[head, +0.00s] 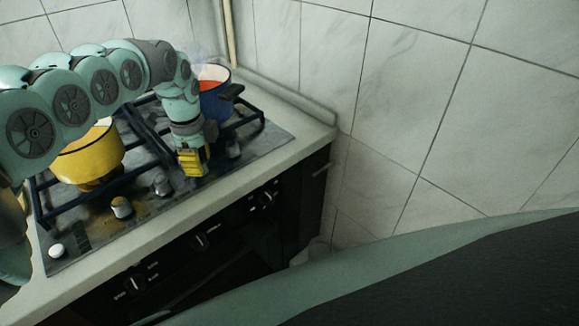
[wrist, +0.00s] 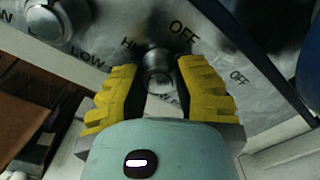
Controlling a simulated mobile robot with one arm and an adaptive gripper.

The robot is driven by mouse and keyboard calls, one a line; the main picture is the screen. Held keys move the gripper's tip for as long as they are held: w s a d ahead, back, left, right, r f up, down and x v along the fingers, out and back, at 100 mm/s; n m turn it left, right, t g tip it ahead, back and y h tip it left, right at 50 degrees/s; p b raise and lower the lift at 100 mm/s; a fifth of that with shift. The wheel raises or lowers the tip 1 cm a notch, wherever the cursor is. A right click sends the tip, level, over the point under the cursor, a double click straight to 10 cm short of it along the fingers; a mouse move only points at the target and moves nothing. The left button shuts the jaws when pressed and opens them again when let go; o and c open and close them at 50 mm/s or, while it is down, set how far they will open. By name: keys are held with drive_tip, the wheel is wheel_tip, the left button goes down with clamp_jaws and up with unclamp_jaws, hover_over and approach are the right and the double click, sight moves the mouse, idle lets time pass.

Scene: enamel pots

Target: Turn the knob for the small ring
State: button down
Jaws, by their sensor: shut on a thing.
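My gripper (head: 192,160) reaches down to the cooktop's front right, its yellow fingers low over the row of knobs. In the wrist view my gripper (wrist: 160,85) has its fingers on either side of a metal knob (wrist: 158,66), shut on it. OFF, HI and partly hidden LOW markings surround this knob. The fingers hide it in the head view. Other silver knobs stand to its left (head: 161,186), farther left (head: 121,207) and to its right (head: 233,148). Which knob serves the small ring cannot be read.
A yellow pot (head: 88,155) stands at the left of the cooktop. A blue pot (head: 214,103) with red contents and a dark handle stands behind my gripper. Dark grates (head: 146,135) lie close by. A white button (head: 56,250) is at front left. Oven knobs (head: 200,241) are below.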

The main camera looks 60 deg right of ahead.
idle(0.3)
drive_tip(key=c, duration=0.6)
unclamp_jaws()
wheel_tip(320, 180, up, 12)
idle(0.6)
